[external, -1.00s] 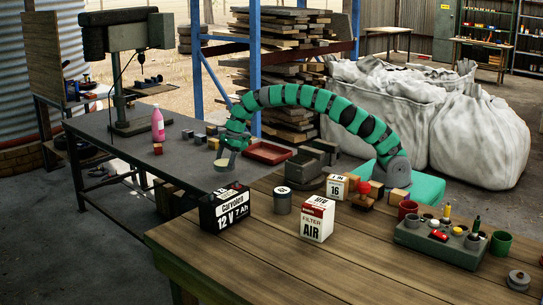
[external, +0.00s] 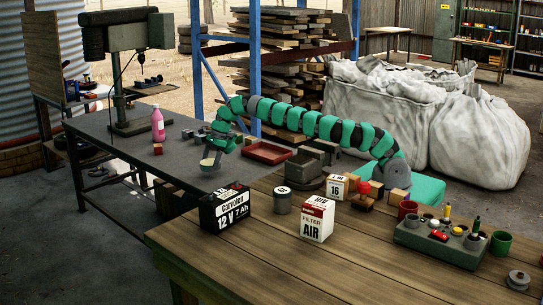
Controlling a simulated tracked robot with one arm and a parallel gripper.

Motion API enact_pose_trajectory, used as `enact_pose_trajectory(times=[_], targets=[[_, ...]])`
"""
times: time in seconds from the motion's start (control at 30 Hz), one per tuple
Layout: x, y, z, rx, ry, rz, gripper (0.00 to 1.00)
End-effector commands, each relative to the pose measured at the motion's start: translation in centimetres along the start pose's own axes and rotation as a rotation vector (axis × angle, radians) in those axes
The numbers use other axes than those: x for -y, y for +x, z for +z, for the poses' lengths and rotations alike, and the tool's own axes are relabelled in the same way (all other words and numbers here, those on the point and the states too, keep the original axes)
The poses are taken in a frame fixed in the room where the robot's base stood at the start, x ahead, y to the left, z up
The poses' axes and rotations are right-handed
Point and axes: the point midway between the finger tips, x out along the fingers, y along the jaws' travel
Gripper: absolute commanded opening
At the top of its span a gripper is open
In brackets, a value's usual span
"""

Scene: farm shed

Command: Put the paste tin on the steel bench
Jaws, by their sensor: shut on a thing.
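My gripper (external: 213,152) is at the far left end of my green and black arm. It is shut on a small round tin with a cream face (external: 209,162), which I take to be the paste tin. The tin looks tilted, with its cream face toward the camera. In the picture the tin is over the front part of the dark grey steel bench (external: 125,150). I cannot tell whether it touches the bench top or hangs just above it. My gripper's fingers are small and partly hidden.
On the steel bench, a pink bottle (external: 158,125), a drill press (external: 128,70), several small blocks and a red tray (external: 268,153) stand around. The wooden table (external: 270,260) in front holds a battery (external: 224,208), a grey tin (external: 282,201) and a filter box (external: 317,219).

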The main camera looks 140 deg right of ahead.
Motion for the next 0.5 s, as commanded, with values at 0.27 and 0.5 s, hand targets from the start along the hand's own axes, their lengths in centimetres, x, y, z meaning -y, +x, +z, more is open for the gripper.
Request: enact_pose_trajectory(times=[0.27,0.5], targets=[[0.2,0.2,0.2,0.003,-0.001,-0.001,0.51],[0.2,2.6,-0.8,0.002,-0.002,-0.001,0.51]])
